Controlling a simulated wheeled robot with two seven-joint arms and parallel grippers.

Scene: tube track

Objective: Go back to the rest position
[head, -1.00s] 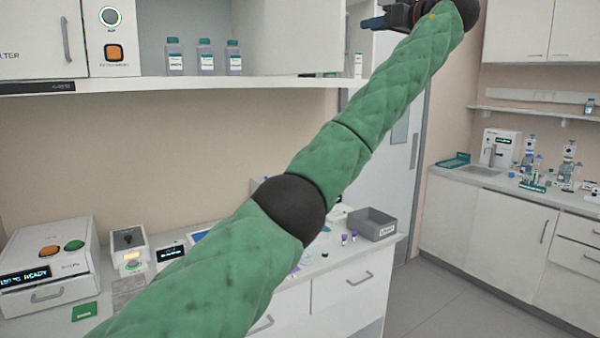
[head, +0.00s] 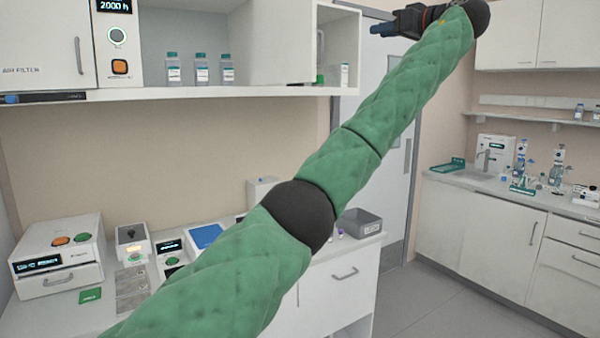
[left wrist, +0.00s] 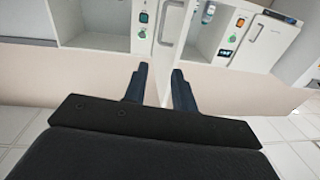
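My left arm crosses the head view in a green padded sleeve, from the bottom left up to the top right. My left gripper (head: 383,29) is at the arm's far end, high up in front of the door, pointing left. In the left wrist view its two dark fingers (left wrist: 160,82) stand apart with nothing between them. My right gripper shows in neither view.
A wall shelf (head: 190,94) with several bottles (head: 200,70) runs along the upper left. Below it, a bench carries a white device (head: 57,258) and a grey bin (head: 361,223). A sink counter (head: 500,184) stands at the right. Bare floor shows at the lower right.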

